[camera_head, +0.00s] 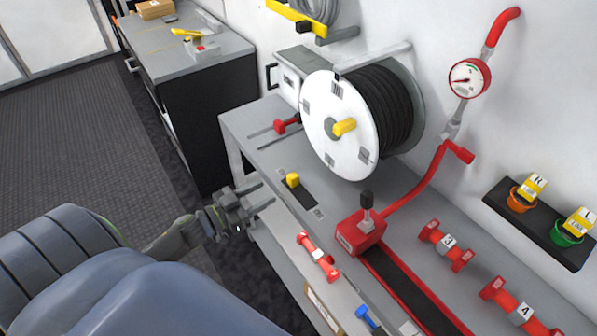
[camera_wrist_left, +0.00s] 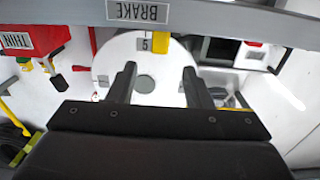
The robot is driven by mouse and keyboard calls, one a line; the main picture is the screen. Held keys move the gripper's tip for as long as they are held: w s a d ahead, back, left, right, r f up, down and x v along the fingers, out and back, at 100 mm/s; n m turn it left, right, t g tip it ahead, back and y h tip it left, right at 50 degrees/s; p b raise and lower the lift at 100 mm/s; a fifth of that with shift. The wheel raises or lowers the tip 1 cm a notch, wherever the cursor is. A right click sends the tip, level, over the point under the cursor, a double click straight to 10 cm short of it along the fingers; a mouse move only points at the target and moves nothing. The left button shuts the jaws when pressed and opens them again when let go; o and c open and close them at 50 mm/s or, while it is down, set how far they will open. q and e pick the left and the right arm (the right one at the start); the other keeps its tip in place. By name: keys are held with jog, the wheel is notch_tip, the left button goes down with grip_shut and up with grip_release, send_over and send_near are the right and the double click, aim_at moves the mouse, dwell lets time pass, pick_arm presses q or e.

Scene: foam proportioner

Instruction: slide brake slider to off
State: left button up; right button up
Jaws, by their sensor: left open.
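The brake slider is a yellow knob (camera_head: 292,180) at the upper left end of a short dark slot (camera_head: 303,195) on the grey bench. Small plates near the slot are too small to read in the head view. In the left wrist view the yellow knob (camera_wrist_left: 160,48) shows beyond the fingertips, close to a BRAKE label (camera_wrist_left: 137,12) on the bench edge. My left gripper (camera_head: 266,195) is open and empty at the bench's front edge, apart from the knob. The knob lies roughly between the two finger lines in the wrist view. My right gripper is not in view.
A white hose reel (camera_head: 325,105) with a yellow hub stands behind the slider. A red knob (camera_head: 287,126) sits on another slot farther left. A red lever box (camera_head: 360,232), a red handle (camera_head: 318,257) and a blue handle (camera_head: 367,316) lie to the right.

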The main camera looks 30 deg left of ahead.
aim_at(297, 175)
pick_arm(q)
jog(key=p+x, duration=0.2)
jog(key=x, duration=1)
jog(key=shift+w+d, duration=0.1)
grip_shut()
